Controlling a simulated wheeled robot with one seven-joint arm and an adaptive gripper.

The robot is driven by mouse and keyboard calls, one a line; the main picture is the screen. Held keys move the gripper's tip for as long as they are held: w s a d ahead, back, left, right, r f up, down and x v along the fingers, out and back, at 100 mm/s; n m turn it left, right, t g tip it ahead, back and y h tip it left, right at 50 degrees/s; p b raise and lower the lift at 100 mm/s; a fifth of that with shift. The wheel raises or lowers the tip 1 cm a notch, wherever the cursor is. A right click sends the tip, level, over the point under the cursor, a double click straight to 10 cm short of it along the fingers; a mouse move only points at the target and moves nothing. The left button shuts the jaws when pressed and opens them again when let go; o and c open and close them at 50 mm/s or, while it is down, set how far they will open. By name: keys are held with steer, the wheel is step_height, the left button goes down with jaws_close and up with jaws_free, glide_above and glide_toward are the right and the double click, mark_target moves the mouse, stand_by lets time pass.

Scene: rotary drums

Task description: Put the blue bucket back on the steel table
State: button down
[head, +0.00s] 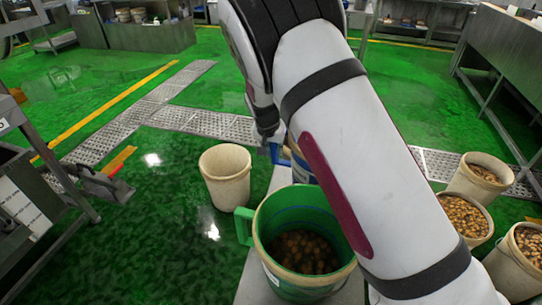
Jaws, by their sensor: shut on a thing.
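The blue bucket (303,172) is mostly hidden behind my arm. Its blue handle (279,154) and a strip of its side show just left of the arm. My gripper (268,130) reaches down at this blue handle and is shut on it. Its fingertips are small and dark here. Whether the bucket is lifted or resting on the pale grey surface (281,181) beneath cannot be told. Steel tables stand at the right (510,50) and at the back left (150,38); which one the task means is unclear.
A green bucket (268,217) with brown contents stands in front of the blue one. A cream bucket (226,176) stands on the green floor to the left. Several filled cream buckets (481,178) stand at right. A steel frame (50,160) is at left. The floor beyond is open.

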steer(key=shift+w+a+f, duration=0.15)
steer(key=shift+a+f, duration=0.05)
steer(key=shift+f, duration=0.4)
steer(key=shift+w+a+f, duration=0.15)
steer(key=shift+w+f, duration=0.05)
steer(key=shift+f, duration=0.35)
steer(key=shift+w+a+f, duration=0.15)
steer(key=shift+a+f, duration=0.05)
steer(key=shift+f, duration=0.5)
steer(key=c, duration=1.5)
jaws_free()
